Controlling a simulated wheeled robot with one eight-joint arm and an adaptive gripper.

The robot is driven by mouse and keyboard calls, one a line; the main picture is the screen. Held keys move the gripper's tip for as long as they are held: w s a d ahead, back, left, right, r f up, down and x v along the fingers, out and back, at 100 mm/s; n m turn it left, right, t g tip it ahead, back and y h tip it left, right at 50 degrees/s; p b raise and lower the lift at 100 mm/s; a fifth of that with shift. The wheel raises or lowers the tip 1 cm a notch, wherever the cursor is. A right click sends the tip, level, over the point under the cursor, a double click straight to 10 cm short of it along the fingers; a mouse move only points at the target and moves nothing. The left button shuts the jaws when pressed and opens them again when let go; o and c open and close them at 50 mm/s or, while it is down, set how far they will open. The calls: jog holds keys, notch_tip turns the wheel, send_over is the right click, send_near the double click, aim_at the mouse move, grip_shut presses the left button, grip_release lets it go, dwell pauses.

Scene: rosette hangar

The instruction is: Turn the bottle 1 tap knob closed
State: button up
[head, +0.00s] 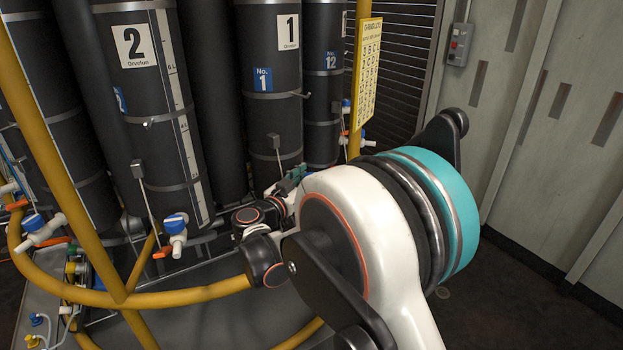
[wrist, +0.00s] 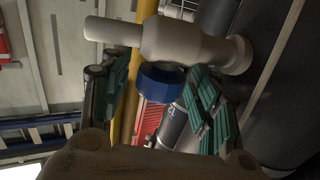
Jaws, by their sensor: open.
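Bottle 1 (head: 270,120) is a tall dark cylinder with a white "1" label, standing behind my arm in the head view. Its tap is hidden there by my wrist and arm. In the wrist view, a pale tap body (wrist: 175,42) lies across the top, with a round blue knob (wrist: 160,84) below it. My gripper (wrist: 158,80) is open, with green-padded fingers on either side of the blue knob. A gap shows beside the knob; contact cannot be told. In the head view, my gripper's green fingers (head: 292,180) show small at the foot of bottle 1.
Bottle 2 (head: 145,100) stands to the left, with its own blue-knobbed tap (head: 176,226). A yellow rail (head: 190,296) curves in front of the bottles. A yellow sign (head: 368,72) hangs on a post at right. Open floor lies at lower right.

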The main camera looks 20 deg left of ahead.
jog(key=v, duration=1.2)
